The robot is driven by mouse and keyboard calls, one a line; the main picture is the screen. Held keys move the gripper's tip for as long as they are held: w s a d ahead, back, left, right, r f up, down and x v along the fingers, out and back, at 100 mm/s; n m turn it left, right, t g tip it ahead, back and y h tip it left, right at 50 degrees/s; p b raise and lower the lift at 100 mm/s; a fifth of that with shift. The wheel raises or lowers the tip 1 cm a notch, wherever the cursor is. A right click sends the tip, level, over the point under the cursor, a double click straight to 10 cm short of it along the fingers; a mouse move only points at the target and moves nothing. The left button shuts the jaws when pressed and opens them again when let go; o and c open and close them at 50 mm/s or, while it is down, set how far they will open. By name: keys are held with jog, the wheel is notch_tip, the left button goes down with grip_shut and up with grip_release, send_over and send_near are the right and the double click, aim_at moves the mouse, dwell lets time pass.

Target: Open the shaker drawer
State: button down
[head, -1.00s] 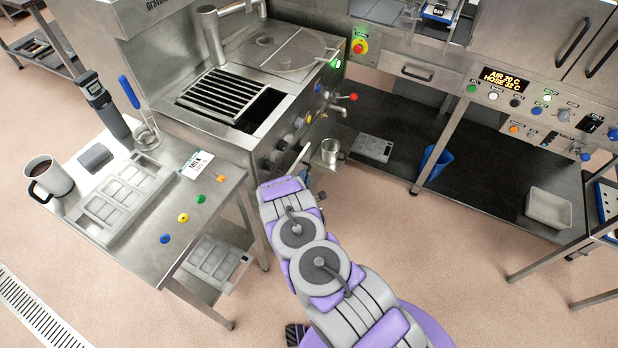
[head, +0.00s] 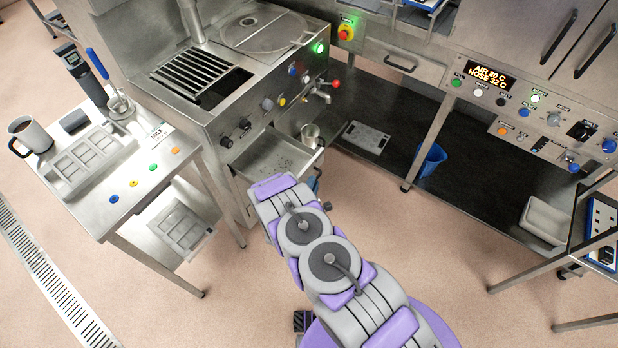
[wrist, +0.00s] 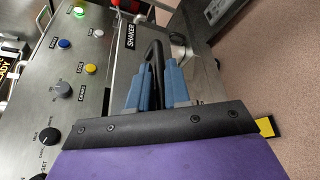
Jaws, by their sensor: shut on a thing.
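The shaker drawer (head: 268,158) stands pulled out from the front of the steel machine in the head view, and its flat tray floor shows, with small dark specks on it. In the wrist view its steel front (wrist: 200,66) carries a SHAKER label (wrist: 130,36) and a black bar handle (wrist: 156,52). My gripper (wrist: 160,84) has its blue fingers shut around this handle. In the head view my arm hides the gripper and the handle.
A steel cup (head: 310,133) and a red-handled tap (head: 327,88) are close by the drawer's right side. The work table (head: 152,180) with moulds stands to the left. The pink floor in front is clear apart from my body.

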jog(key=shift+s+d+f, duration=0.1)
jog(key=shift+s+d, duration=0.15)
jog(key=shift+s, duration=0.05)
jog(key=shift+d, duration=0.4)
jog(key=c, duration=1.2)
grip_release()
jog(key=shift+a, duration=0.2)
jog(key=shift+o, duration=0.2)
jog(key=shift+a, duration=0.1)
jog(key=p+v, duration=0.2)
jog(key=v, duration=1.5)
jog(key=shift+s, duration=0.25)
jog(key=shift+w, duration=0.1)
